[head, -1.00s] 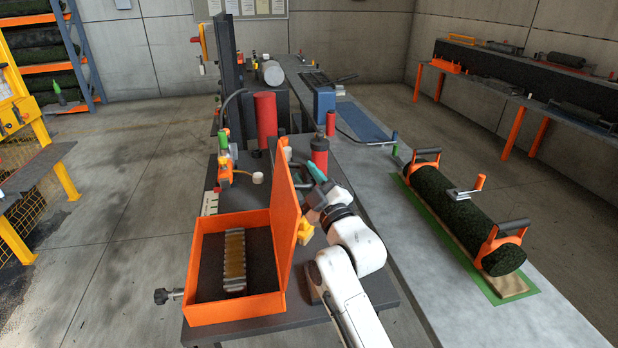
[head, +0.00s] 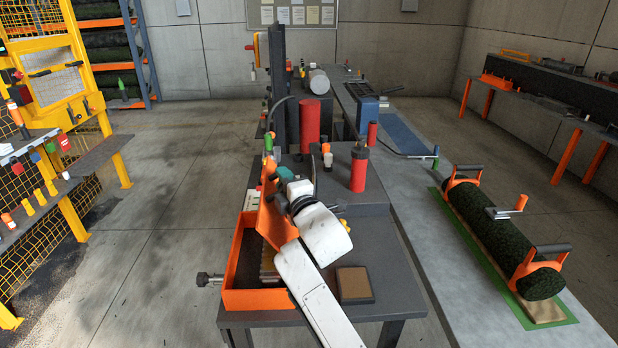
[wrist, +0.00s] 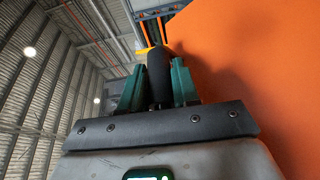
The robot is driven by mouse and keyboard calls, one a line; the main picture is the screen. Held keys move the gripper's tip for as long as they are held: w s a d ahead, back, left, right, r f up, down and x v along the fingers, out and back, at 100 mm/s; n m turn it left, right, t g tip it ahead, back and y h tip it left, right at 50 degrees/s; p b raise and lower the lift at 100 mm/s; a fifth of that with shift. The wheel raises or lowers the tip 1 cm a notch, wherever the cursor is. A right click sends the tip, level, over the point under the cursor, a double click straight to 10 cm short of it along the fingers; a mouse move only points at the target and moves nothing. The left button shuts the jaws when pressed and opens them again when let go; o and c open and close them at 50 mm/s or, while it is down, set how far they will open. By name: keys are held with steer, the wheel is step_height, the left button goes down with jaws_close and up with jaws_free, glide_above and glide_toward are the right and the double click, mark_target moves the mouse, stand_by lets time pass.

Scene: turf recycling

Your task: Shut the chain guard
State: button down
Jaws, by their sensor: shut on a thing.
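The chain guard (head: 272,217) is an orange hinged lid, tilted partway over its open orange box (head: 254,300). Inside the box, part of a metal-edged chain strip (head: 268,262) shows; my arm and the lid hide the rest. My gripper (head: 284,174) is at the lid's upper edge, its teal fingers partly hidden by my wrist. In the wrist view, my gripper (wrist: 158,82) is shut on a dark upright handle (wrist: 159,72) between its teal fingers. The orange lid (wrist: 250,70) fills the right side there, close beside the fingers.
The box stands on a dark bench with a brown block (head: 354,284) to the right of my arm. Red cylinders (head: 309,125) and (head: 359,170) stand behind. A knob (head: 208,279) sticks out at left.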

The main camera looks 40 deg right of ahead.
steer(key=w+a+f+n+g+b, duration=0.1)
steer(key=w+a+f+n+g, duration=0.1)
steer(key=w+a+f+n, duration=0.2)
steer(key=w+a+f+n+g+h+b, duration=0.1)
steer(key=a+f+n, duration=0.4)
steer(key=f, duration=0.6)
steer(key=w+a+g, duration=0.1)
steer(key=w+a, duration=0.1)
steer(key=shift+w+a+g, duration=0.25)
steer(key=shift+w+g, duration=0.05)
steer(key=shift+w, duration=0.1)
steer(key=c, duration=0.9)
jaws_free()
steer(key=shift+r, duration=0.1)
steer(key=shift+s, duration=0.1)
steer(key=v, duration=1)
steer(key=shift+s+a+p, duration=0.2)
steer(key=shift+s+p, duration=0.1)
